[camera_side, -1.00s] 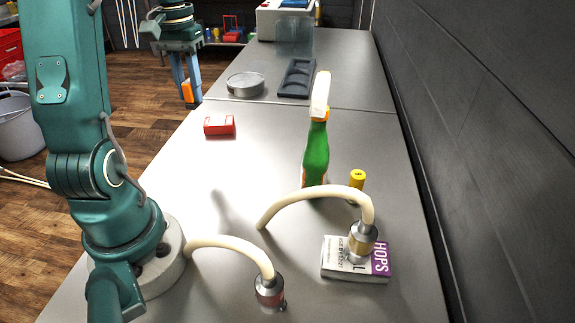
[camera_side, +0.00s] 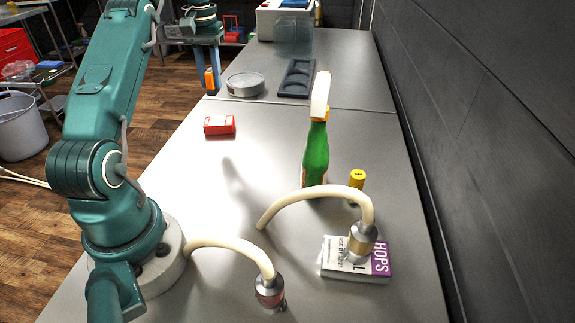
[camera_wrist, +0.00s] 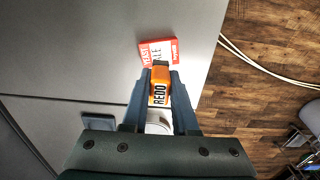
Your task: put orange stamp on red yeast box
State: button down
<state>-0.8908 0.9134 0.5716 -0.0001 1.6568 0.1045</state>
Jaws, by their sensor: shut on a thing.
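The orange stamp (camera_wrist: 158,92), marked REDO, is held between the two blue fingers of my gripper (camera_wrist: 160,76) in the wrist view. In the side view my gripper (camera_side: 212,84) holds the orange stamp (camera_side: 209,77) upright, pointing down, at the upper left. The red yeast box (camera_side: 219,126) lies flat on the grey bench, below and slightly right of the stamp in that picture. In the wrist view the red yeast box (camera_wrist: 172,48) shows just beyond the fingertips, its near edge partly hidden. The stamp is apart from it in the side view.
A round metal dish (camera_side: 246,83) and a dark tray (camera_side: 297,79) stand behind the box. A green spray bottle (camera_side: 316,155), a yellow stamp (camera_side: 358,179), a hops box (camera_side: 378,262) and two hoses stand nearer. The bench (camera_side: 262,135) around the box is clear.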

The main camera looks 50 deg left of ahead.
jog(key=shift+f, duration=3.75)
jog(key=shift+f, duration=0.2)
jog(key=c, duration=0.7)
grip_release()
jog(key=shift+r, duration=0.1)
